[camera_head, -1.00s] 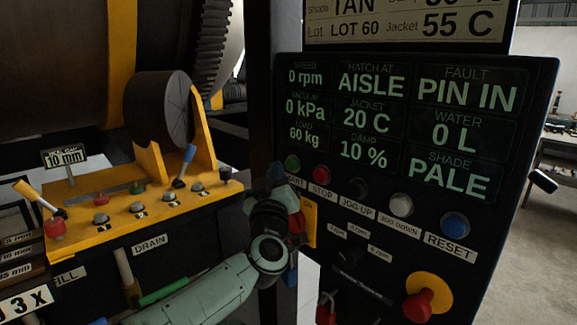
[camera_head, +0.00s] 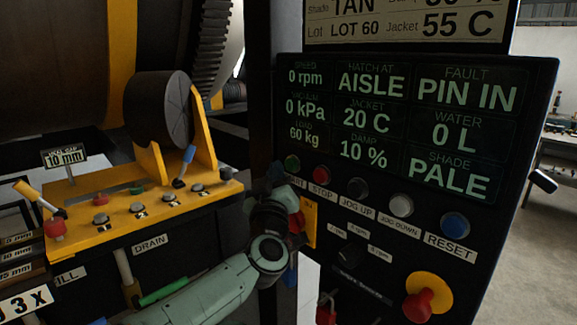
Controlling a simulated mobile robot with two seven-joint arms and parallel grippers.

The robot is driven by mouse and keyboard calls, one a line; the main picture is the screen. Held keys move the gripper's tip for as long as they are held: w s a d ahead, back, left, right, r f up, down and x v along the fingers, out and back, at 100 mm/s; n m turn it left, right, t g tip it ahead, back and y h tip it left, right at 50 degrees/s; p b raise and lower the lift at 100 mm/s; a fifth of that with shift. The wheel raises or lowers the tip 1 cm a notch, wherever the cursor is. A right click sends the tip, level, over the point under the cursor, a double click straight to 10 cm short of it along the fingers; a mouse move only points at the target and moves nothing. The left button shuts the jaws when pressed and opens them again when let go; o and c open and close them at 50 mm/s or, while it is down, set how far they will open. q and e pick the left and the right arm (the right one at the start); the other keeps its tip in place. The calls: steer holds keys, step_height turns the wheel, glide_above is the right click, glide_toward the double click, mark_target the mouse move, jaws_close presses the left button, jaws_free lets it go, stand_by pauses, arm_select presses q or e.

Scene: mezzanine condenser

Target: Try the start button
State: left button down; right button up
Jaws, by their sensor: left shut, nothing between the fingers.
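The green start button (camera_head: 292,163) sits at the left end of the button row on the black control panel (camera_head: 390,270). Its label is partly covered by my left gripper (camera_head: 275,174). The gripper is shut and empty, its tip just left of and below the green button. I cannot tell whether it touches the button. The panel display (camera_head: 400,125) reads 0 rpm, hatch at AISLE and fault PIN IN. My right gripper is not in view.
Right of the start button are the red stop button (camera_head: 321,174), jog buttons and the blue reset button (camera_head: 455,224). A red emergency knob (camera_head: 418,304) on yellow is below. A yellow console (camera_head: 120,215) with levers stands at left.

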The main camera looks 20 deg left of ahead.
arm_select(q)
steer(key=shift+w+d, duration=0.15)
steer(key=shift+w, duration=0.3)
steer(key=shift+w+d+p, duration=0.2)
steer(key=shift+w+p, duration=0.15)
steer(key=shift+p, duration=0.15)
stand_by(0.5)
steer(key=shift+s+a, duration=0.1)
steer(key=shift+s, duration=0.05)
steer(key=shift+s+a+b, duration=0.25)
steer(key=shift+s+b, duration=0.1)
steer(key=shift+s, duration=0.35)
steer(key=shift+s+a+b, duration=0.3)
steer(key=shift+s+a, duration=0.05)
steer(key=shift+s, duration=0.4)
steer(key=shift+s+a+b, duration=0.25)
steer(key=shift+s+a, duration=0.05)
steer(key=shift+s, duration=0.5)
steer(key=shift+s+a+b, duration=0.3)
steer(key=shift+s+a, duration=0.05)
steer(key=shift+s, duration=0.4)
